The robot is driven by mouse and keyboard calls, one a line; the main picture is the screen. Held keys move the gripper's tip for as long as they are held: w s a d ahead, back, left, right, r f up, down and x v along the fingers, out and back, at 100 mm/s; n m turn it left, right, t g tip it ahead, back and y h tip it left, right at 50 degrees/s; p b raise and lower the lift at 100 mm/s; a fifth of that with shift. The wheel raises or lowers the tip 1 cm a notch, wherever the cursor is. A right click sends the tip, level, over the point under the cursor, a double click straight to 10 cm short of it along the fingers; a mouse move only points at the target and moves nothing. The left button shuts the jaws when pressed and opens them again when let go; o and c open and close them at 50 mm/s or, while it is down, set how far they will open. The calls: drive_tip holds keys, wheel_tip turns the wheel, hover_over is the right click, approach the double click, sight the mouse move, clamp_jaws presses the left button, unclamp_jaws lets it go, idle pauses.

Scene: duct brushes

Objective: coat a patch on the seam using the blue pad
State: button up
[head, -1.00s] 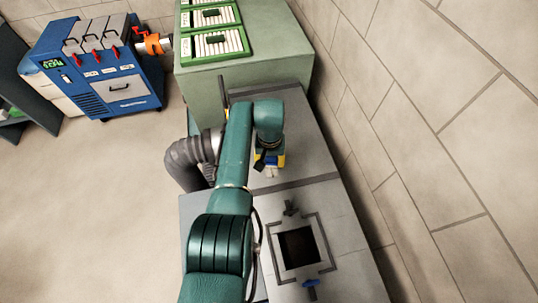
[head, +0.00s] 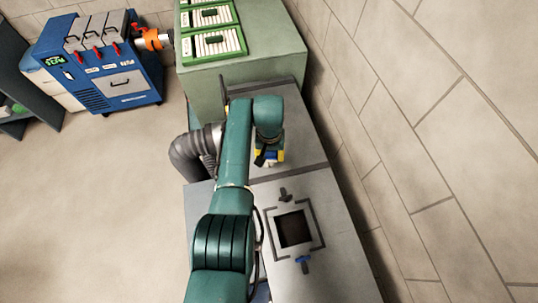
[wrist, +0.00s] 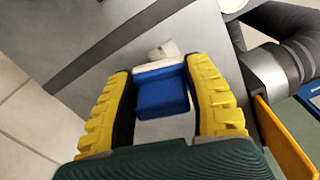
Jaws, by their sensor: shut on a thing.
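My gripper (head: 268,158) is above the grey duct top, just beyond the dark seam (head: 292,174) in the head view. In the wrist view my yellow fingers (wrist: 163,88) are shut on the blue pad (wrist: 162,93), which has a pale edge at its far end. A small whitish patch or piece (wrist: 165,49) shows just past the pad; I cannot tell which it is. The seam (wrist: 105,48) runs diagonally as a dark band at upper left in the wrist view, apart from the pad. I cannot tell whether the pad touches the metal.
A square opening (head: 293,229) with clamps lies on the nearer duct section. A grey flexible hose (head: 187,157) joins at the left. A green cabinet (head: 235,82) with filter panels (head: 212,42) stands behind. A block wall (head: 440,130) closes the right side. A blue machine (head: 110,70) stands far left.

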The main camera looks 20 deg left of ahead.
drive_tip(key=shift+r+p, duration=0.85)
drive_tip(key=shift+r, duration=0.45)
drive_tip(key=shift+s, duration=0.15)
